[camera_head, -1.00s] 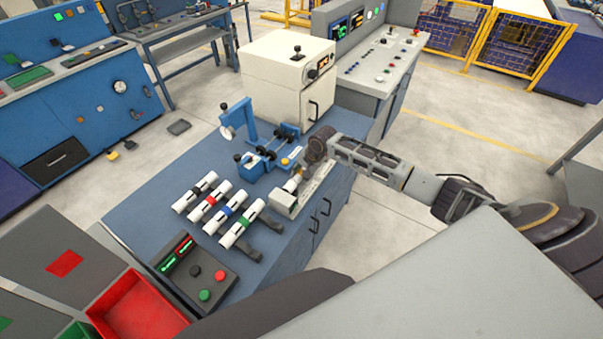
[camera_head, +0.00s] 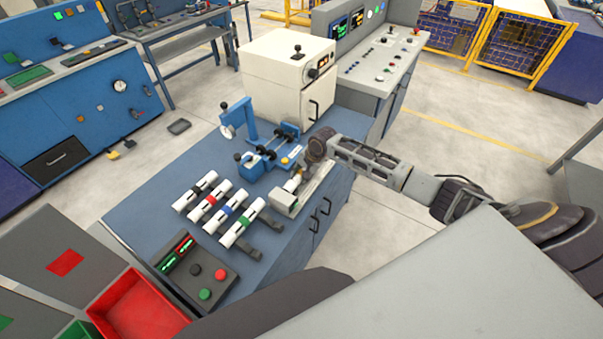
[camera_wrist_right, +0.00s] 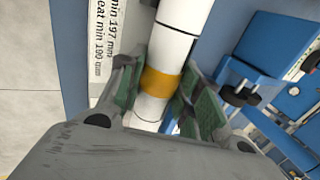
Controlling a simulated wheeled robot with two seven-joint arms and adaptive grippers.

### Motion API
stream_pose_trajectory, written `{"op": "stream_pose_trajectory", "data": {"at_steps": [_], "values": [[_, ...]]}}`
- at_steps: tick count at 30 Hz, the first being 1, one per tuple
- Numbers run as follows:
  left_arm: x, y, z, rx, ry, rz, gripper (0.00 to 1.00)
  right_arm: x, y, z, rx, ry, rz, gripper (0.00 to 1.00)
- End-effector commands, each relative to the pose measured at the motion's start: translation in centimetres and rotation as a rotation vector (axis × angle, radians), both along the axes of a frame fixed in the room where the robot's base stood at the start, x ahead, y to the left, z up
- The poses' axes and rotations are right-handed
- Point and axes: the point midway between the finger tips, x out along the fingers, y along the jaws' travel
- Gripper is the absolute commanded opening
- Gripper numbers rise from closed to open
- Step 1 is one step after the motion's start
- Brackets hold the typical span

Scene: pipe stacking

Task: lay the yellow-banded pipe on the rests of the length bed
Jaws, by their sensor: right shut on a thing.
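The white yellow-banded pipe (camera_wrist_right: 178,50) lies between the green-padded fingers of my right gripper (camera_wrist_right: 160,95) in the right wrist view. The gripper is shut on it around its yellow band (camera_wrist_right: 161,83). The light grey length bed (camera_head: 286,205) is at the front right edge of the blue bench in the head view, with my right gripper (camera_head: 302,178) low over it. The bed's printed label (camera_wrist_right: 110,40) runs beside the pipe in the wrist view. The rests are hidden, so I cannot tell whether the pipe touches them. My left gripper is not in view.
Several white pipes with coloured bands lie on a dark rack (camera_head: 250,250) to the left. A blue fixture (camera_head: 265,155) stands close behind the bed, with a cream cabinet (camera_head: 280,80) beyond. A button box (camera_head: 205,275) is in front.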

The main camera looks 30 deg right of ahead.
Motion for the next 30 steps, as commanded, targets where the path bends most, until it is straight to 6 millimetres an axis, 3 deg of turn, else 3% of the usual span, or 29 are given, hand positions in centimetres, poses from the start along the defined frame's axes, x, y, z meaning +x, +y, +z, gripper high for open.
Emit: {"op": "stream_pose_trajectory", "data": {"at_steps": [12, 13, 18, 30], "values": [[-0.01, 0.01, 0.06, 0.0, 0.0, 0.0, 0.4, 0.01, -0.03, -0.37, 0.0, 0.0, -0.001, 0.09], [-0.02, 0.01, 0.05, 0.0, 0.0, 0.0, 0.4, 0.01, -0.03, -0.35, 0.0, 0.0, -0.001, 0.38], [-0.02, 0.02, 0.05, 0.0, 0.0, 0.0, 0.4, 0.01, -0.03, -0.36, 0.0, 0.0, 0.0, 0.59], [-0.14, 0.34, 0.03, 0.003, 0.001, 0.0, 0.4, -0.05, -0.05, -0.26, 0.0, 0.0, 0.0, 0.59]]}}
